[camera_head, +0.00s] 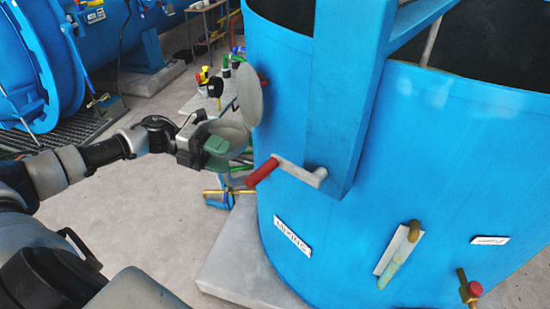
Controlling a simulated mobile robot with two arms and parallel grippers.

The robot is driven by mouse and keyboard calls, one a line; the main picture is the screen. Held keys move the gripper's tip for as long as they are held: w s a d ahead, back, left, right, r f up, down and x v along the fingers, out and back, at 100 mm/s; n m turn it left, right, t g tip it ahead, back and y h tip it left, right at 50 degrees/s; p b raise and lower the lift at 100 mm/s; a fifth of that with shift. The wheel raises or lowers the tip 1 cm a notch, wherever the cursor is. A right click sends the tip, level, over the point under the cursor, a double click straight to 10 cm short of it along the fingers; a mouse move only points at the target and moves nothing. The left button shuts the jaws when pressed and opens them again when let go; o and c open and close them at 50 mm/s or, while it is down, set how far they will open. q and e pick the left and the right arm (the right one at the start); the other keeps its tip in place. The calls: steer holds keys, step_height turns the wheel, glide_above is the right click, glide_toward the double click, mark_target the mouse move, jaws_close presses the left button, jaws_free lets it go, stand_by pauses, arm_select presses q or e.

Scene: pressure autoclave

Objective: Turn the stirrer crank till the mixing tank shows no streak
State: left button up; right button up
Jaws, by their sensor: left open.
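The blue mixing tank (340,220) fills the right side, with a plate reading MIXING (292,236) on its wall. The stirrer crank (300,172) sticks out at the foot of a blue upright, with its red handle (263,172) pointing left and down. My left gripper (240,138) is open, just above and left of the red handle, and looks empty. I see no clear contact with the handle. A pale sight strip (398,252) with a slanted tan and green piece is on the tank's front. I cannot make out a streak. My right gripper is out of view.
A large blue vessel (30,60) stands at upper left beside a floor grating (70,125). Coloured valves (212,84) and pipes sit behind my left gripper. A red-knobbed tap (472,289) juts out at lower right. The tank stands on a concrete plinth (235,265).

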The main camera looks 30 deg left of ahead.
mark_target(262, 174)
arm_select(q)
steer(key=p+x, duration=0.1)
steer(key=x, duration=0.2)
steer(key=p+x, duration=0.1)
steer(key=x, duration=0.2)
steer(key=r+p+x, duration=0.1)
steer(key=p+x, duration=0.1)
steer(key=x, duration=0.1)
steer(key=shift+s+d, duration=0.2)
steer(key=shift+s, duration=0.2)
steer(key=shift+d+f, duration=0.25)
steer(key=shift+d, duration=0.4)
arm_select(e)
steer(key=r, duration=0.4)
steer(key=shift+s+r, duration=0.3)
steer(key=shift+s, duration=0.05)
arm_select(q)
steer(key=shift+f, duration=0.1)
steer(key=shift+c, duration=0.5)
jaws_close()
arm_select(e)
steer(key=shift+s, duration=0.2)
